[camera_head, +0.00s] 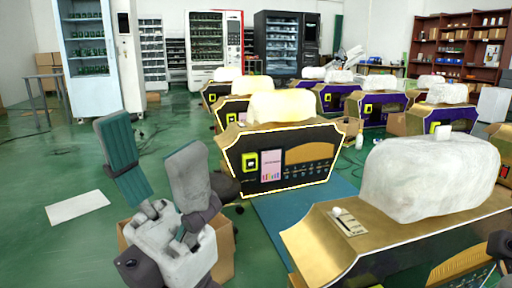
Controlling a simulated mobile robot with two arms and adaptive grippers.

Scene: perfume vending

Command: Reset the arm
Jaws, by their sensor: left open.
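My left gripper (150,133) stands at the lower left, fingers pointing up. Its two long grey fingers are spread wide apart, and the left one shows its ribbed green-grey inner side. Nothing is between them. Its white and dark grey body (172,252) is below, in front of a cardboard box. The gripper is in the air to the left of the nearest perfume machines and appears apart from them. I cannot make out my right gripper; only a small dark part shows at the right edge, and I cannot tell what it is.
A gold and black machine (330,228) with a white wrapped bundle (432,178) fills the lower right. Another machine (310,137) stands behind it, with several more farther back. A cardboard box (224,250) is behind my gripper. Green floor (60,245) is open at left.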

